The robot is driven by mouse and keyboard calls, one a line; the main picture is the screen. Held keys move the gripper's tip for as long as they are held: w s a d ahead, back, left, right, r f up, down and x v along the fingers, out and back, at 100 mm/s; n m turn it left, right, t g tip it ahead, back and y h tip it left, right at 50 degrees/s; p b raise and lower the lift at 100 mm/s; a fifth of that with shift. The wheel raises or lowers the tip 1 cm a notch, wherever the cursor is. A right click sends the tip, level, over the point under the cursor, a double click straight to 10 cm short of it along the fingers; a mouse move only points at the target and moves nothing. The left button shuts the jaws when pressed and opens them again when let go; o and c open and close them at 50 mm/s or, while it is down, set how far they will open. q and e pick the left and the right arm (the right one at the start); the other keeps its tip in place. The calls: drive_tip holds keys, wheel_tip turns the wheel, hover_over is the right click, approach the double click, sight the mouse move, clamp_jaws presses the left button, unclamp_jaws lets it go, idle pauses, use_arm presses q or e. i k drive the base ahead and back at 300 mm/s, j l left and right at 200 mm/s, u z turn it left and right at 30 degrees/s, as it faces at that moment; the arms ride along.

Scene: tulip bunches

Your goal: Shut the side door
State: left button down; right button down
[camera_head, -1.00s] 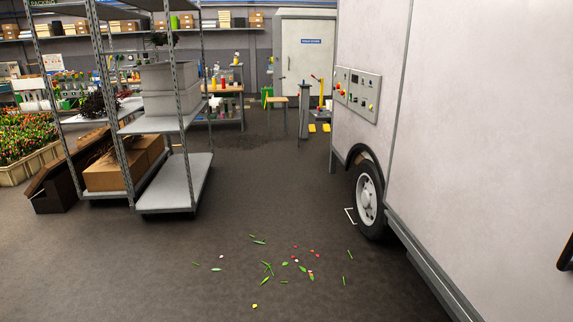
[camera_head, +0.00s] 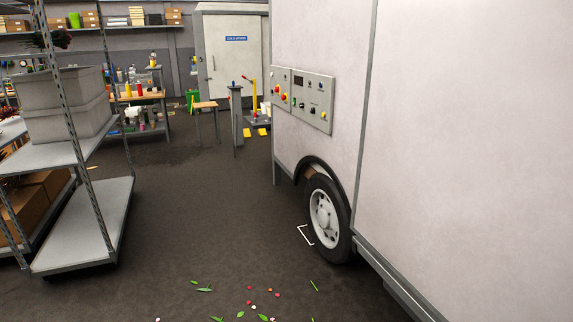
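The large white vehicle or trailer body (camera_head: 320,40) fills the right side of the head view. Right of its vertical grey seam is a broad, flat pale panel (camera_head: 470,140). I cannot tell whether this panel is the side door, and no door handle or open gap shows on it. Neither of my grippers is in view.
A wheel (camera_head: 325,218) and a control panel (camera_head: 305,98) are on the vehicle's side. A metal shelf rack (camera_head: 85,225) stands at left. Petals and leaves (camera_head: 255,305) litter the floor ahead. The dark floor (camera_head: 200,220) between rack and vehicle is otherwise open.

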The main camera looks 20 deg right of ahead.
sight(463, 190)
drive_tip(key=i, duration=1.4)
drive_tip(key=i+j+z, duration=0.15)
drive_tip(key=i+z, duration=0.35)
drive_tip(key=i+j+z, duration=0.45)
drive_tip(key=i, duration=0.15)
drive_tip(key=i+j+z, duration=1)
drive_tip(key=k+j, duration=0.1)
